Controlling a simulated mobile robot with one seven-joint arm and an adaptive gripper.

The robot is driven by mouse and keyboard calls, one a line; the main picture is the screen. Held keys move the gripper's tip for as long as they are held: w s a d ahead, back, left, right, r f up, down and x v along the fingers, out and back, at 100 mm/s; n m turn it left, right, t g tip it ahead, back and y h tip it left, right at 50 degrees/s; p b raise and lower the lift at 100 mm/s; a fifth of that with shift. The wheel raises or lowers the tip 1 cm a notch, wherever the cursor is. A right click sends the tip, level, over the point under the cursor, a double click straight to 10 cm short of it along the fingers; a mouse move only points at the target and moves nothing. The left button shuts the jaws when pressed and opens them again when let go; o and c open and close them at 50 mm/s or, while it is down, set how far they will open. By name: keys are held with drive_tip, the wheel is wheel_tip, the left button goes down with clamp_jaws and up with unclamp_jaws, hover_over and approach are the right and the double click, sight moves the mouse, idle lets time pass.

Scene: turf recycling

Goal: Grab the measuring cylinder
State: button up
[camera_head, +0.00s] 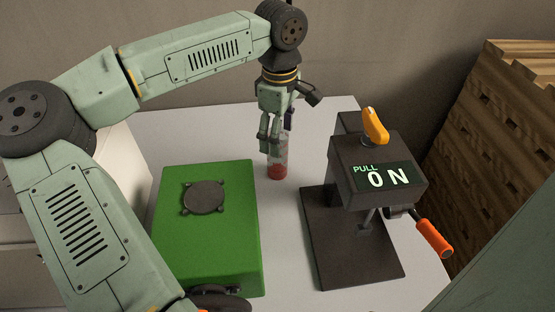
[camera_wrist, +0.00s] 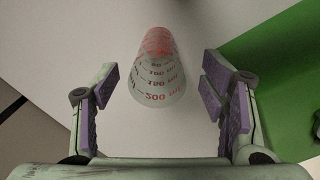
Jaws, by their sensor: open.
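The measuring cylinder (camera_head: 278,163) is clear with a red lower part and stands on the light table behind the green box. In the wrist view the cylinder (camera_wrist: 157,68) shows red volume marks and its top rim faces the camera. My gripper (camera_head: 270,140) points down at the cylinder and partly hides its upper part in the head view. In the wrist view my gripper (camera_wrist: 160,90) is open, with the purple-padded fingers apart on either side. The cylinder lies between the lines of the fingers, beyond their tips. I see no contact.
The green box (camera_head: 205,255) with a round dark cap stands left in front of the cylinder. A dark machine (camera_head: 345,250) with an "ON" sign, a yellow knob and an orange handle stands to the right. Stacked wooden pallets (camera_head: 497,120) are at the far right.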

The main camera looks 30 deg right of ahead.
drive_tip(key=f, duration=0.1)
drive_tip(key=f+b, duration=0.1)
drive_tip(key=f, duration=0.1)
drive_tip(key=f+b, duration=0.1)
drive_tip(key=shift+w+f, duration=0.15)
drive_tip(key=shift+w, duration=0.15)
drive_tip(key=c, duration=1.4)
drive_tip(key=shift+c, duration=0.2)
